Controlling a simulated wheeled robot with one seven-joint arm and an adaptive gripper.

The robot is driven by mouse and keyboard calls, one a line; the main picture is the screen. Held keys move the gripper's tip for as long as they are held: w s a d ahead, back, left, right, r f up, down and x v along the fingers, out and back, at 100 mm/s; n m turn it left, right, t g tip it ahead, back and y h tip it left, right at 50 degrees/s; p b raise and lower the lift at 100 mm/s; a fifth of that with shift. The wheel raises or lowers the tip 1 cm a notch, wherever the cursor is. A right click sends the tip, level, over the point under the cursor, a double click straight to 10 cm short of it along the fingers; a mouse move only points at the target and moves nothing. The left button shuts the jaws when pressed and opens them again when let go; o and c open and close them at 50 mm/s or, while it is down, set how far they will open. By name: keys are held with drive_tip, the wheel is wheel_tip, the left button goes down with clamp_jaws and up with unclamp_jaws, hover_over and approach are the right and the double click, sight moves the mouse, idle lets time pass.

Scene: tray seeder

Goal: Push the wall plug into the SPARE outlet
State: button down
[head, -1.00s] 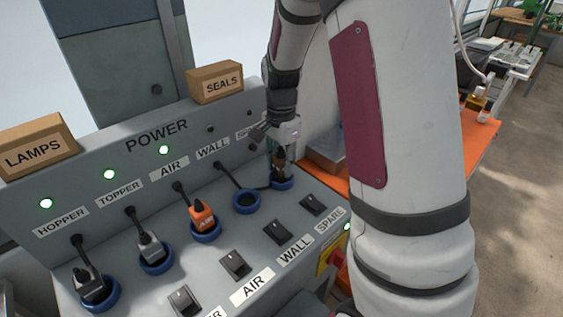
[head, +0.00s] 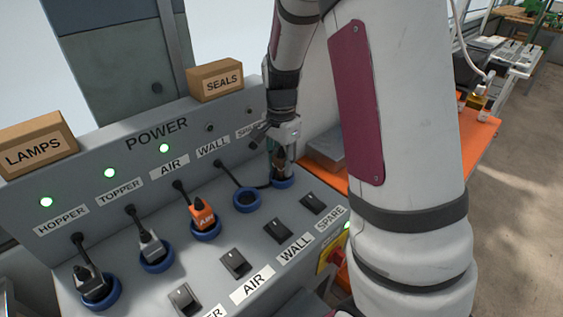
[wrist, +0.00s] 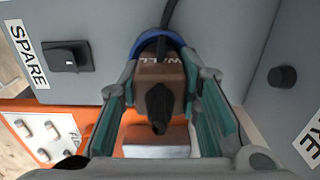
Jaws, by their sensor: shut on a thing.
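The brown wall plug (wrist: 160,74), marked WALL, is between the two green-padded fingers of my gripper (wrist: 158,120) in the wrist view. My gripper (head: 281,163) is shut on it. The plug stands at the blue-ringed SPARE outlet (head: 283,183), and the blue ring (wrist: 158,42) shows just beyond the plug. I cannot tell how deep the plug sits, as the fingers hide part of it. The blue-ringed WALL outlet (head: 246,200) is empty. The plug's black cord runs from the panel by the WALL label (head: 213,147) to the gripper.
An orange plug (head: 203,213) and grey plugs (head: 151,246) stand in the outlets to the left. Black switches (head: 277,231) line the front. LAMPS (head: 36,147) and SEALS (head: 216,81) boxes sit on top. The WALL lamp (head: 210,128) is dark; the three lamps left of it glow green.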

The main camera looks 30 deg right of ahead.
drive_tip(key=shift+f, duration=0.3)
drive_tip(key=c, duration=1.1)
unclamp_jaws()
drive_tip(key=shift+r, duration=0.1)
wheel_tip(320, 180, up, 12)
drive_tip(key=shift+f, duration=0.1)
